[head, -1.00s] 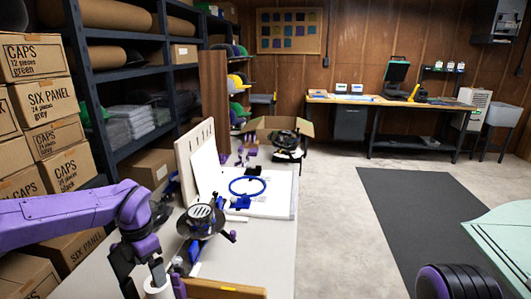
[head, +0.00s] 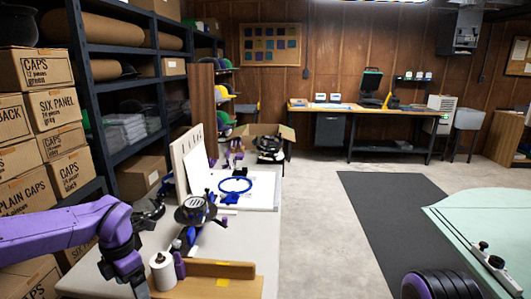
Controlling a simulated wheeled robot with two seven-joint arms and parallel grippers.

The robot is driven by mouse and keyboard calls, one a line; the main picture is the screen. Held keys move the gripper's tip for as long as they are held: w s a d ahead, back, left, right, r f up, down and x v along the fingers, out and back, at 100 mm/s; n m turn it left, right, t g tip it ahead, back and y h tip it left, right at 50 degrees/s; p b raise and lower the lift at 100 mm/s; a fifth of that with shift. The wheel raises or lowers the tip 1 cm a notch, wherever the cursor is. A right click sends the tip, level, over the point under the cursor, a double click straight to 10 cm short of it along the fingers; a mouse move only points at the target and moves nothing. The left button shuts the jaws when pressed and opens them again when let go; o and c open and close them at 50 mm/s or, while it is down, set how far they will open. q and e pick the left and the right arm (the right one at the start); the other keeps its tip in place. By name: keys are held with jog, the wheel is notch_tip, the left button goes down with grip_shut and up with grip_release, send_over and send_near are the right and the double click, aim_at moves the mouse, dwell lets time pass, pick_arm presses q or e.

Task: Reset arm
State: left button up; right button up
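My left arm, purple and black, comes in from the left over the near end of the white table (head: 262,225). Its lower part runs down by a white thread cone (head: 162,270); the fingertips are hidden or cut off at the bottom edge, so I cannot tell how the gripper stands. Of my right arm only a dark ribbed part with purple shows at the bottom right; its gripper is out of view.
On the table are a wooden tray (head: 236,271), a dark round device (head: 195,211), a blue hoop (head: 235,185) and an open cardboard box (head: 283,132). Shelves and stacked cartons (head: 60,135) line the left. A dark mat (head: 400,225) lies on clear floor; a pale green table (head: 490,225) stands right.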

pick_arm(q)
jog(key=a+f+m+t+y, duration=0.3)
jog(key=a+f+y, duration=0.1)
jog(key=f+y, duration=0.2)
jog(key=s+d+f+m+t, duration=0.2)
jog(key=s+f+m, duration=0.1)
jog(key=f+m, duration=0.25)
jog(key=s+d+f+m+t, duration=0.1)
jog(key=s+d+f+m, duration=0.1)
jog(key=s+f+m, duration=0.35)
jog(key=s+d+f+m+g+h, duration=0.1)
jog(key=s+f+m, duration=0.3)
jog(key=s, duration=0.7)
jog(key=s+f+m+g+h, duration=0.1)
jog(key=s+f+m, duration=0.3)
jog(key=s+f, duration=0.4)
jog(key=s, duration=0.2)
jog(key=shift+s+d+f+g+h, duration=0.15)
jog(key=shift+s+d+g+h, duration=0.15)
jog(key=shift+s+d+g, duration=0.1)
jog(key=shift+w, duration=0.1)
